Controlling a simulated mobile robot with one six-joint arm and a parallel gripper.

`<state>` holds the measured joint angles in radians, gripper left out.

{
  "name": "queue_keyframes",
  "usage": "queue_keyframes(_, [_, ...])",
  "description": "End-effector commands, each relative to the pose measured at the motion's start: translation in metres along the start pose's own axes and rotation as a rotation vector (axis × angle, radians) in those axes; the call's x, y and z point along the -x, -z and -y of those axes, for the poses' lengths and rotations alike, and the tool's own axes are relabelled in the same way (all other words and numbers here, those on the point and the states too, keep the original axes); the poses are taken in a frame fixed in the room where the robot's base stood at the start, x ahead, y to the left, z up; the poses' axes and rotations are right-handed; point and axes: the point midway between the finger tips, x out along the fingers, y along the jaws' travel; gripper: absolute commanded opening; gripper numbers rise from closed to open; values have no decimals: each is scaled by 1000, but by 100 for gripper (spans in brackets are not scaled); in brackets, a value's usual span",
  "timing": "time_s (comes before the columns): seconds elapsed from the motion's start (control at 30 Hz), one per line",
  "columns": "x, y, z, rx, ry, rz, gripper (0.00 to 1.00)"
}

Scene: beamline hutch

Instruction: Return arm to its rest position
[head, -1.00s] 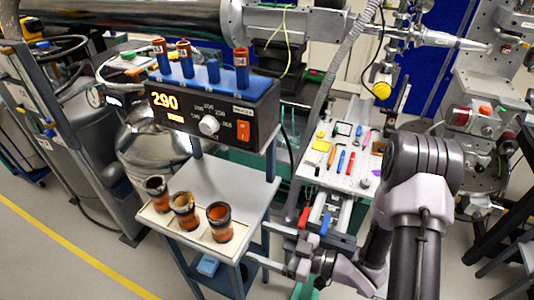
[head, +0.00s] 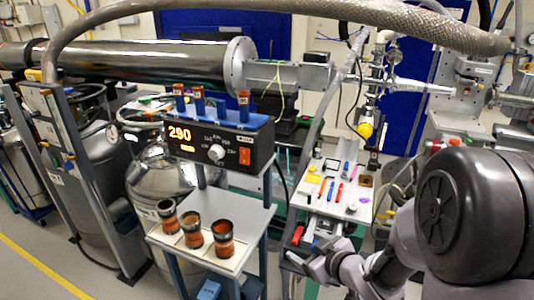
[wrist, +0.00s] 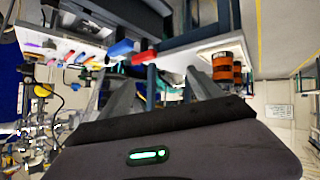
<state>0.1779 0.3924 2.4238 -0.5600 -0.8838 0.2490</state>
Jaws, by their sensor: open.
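My arm fills the lower right of the head view, bent, with a large dark joint close to the camera. My gripper (head: 306,262) is beside the right side of the small cart, in front of the tool board, and partly hidden by my own arm. In the wrist view, the two fingers of my gripper (wrist: 160,92) stand apart with nothing between them. The wrist picture is tilted, with the tool board and the cart edge beyond the fingers.
The cart (head: 258,222) holds several orange-brown jars (head: 223,238) on a tray at its front edge. A controller (head: 212,150) reading 290 stands above. The tool board (head: 330,208) carries small tools. A hose (head: 400,20) crosses overhead.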

Motion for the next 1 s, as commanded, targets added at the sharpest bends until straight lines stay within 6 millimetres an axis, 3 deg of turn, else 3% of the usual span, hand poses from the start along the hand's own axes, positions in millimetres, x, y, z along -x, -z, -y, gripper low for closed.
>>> queue_keyframes(0.1, [50, 21, -41, -116, -201, 121, 74])
queue_keyframes(0.17, [90, 28, -51, -236, -304, 192, 74])
queue_keyframes(0.2, [122, 30, -49, -341, -358, 237, 74])
queue_keyframes(0.27, [167, 30, -29, -519, -395, 299, 74])
queue_keyframes(0.3, [193, 28, -8, -633, -390, 333, 74])
queue_keyframes(0.4, [238, 27, 51, -860, -312, 396, 74])
queue_keyframes(0.5, [261, 28, 92, -976, -230, 432, 74])
queue_keyframes(0.6, [270, 29, 109, -1020, -192, 451, 74])
queue_keyframes(1.0, [271, 28, 110, -1025, -190, 454, 74])
